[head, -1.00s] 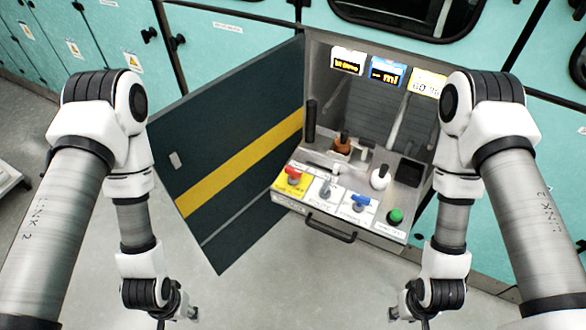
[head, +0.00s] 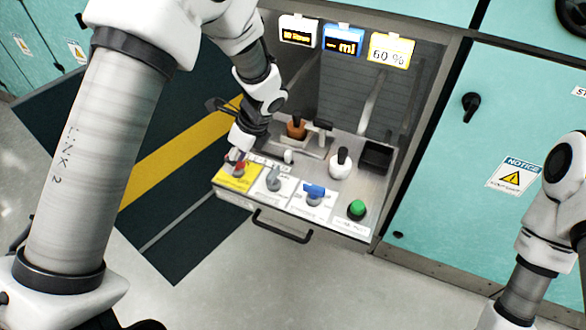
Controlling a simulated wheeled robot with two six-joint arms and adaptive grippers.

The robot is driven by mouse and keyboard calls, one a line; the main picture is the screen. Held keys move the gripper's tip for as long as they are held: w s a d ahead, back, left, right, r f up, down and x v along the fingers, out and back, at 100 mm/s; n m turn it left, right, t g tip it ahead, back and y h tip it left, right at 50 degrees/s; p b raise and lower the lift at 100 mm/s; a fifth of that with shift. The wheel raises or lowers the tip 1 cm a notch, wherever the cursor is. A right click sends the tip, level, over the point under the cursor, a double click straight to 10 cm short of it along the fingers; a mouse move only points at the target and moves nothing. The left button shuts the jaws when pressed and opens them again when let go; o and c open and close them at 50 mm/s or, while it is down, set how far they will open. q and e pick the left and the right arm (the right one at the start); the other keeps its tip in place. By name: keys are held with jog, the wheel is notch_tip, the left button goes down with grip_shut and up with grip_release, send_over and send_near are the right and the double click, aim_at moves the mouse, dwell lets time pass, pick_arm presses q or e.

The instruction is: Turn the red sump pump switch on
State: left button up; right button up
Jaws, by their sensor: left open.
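The red switch (head: 239,169) sits on a yellow plate (head: 240,183) at the left end of the cabinet's slide-out panel. My left gripper (head: 234,158) is open, pointing down right at the red switch, and its fingers partly hide it. I cannot tell whether the fingers touch the switch. The switch's exact turn position is hard to read. My right arm shows at the right edge, and its gripper is out of view.
A grey switch (head: 273,180), a blue switch (head: 314,193) and a green button (head: 356,209) sit to the right on the panel. Behind them stand a brown-topped lever (head: 296,127) and a white bottle-like item (head: 340,163). A black handle (head: 282,228) juts out in front. The dark door (head: 165,245) stands open at left.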

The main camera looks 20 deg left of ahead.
pick_arm(q)
jog(key=w+r+t+b, duration=0.2)
jog(key=w+r, duration=0.1)
jog(key=x, duration=0.3)
jog(key=b+x, duration=0.1)
jog(key=x, duration=0.2)
jog(key=shift+w+f, duration=0.25)
jog(key=shift+f, duration=0.2)
jog(key=shift+a+f, duration=0.2)
jog(key=shift+f, duration=0.05)
grip_shut()
pick_arm(e)
jog(key=f, duration=0.5)
jog(key=shift+s, duration=0.2)
